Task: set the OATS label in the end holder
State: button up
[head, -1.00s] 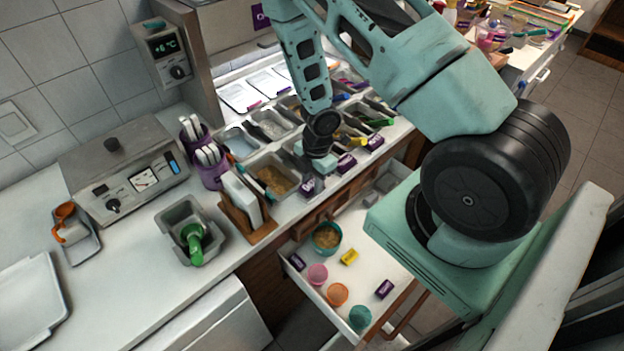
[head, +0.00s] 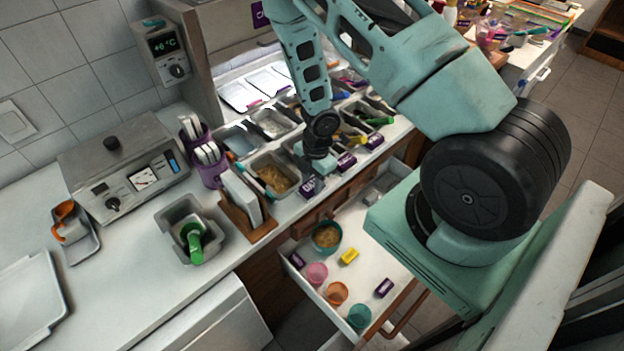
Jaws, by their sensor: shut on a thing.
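My gripper (head: 314,172) is shut on a purple label (head: 310,187) with white lettering, which I take for the OATS label; the lettering is too small to read fully. The label is at the front edge of the counter, beside the end bin of tan flakes (head: 276,177). The fingertips are small and partly hidden by the gripper body. The end holder cannot be made out behind the label and gripper. I cannot tell whether the label touches it.
Other purple labels (head: 346,161) stand along the counter front to the right. A wooden rack (head: 249,229) with white cards is just left of the gripper. Below, an open drawer (head: 366,276) holds cups, a teal bowl (head: 327,237), a yellow block and more purple labels.

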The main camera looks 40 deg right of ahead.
jog(key=o, duration=1.5)
jog(key=shift+c, duration=0.2)
jog(key=shift+r, duration=0.1)
notch_tip(320, 180, up, 8)
jog(key=p, duration=0.8)
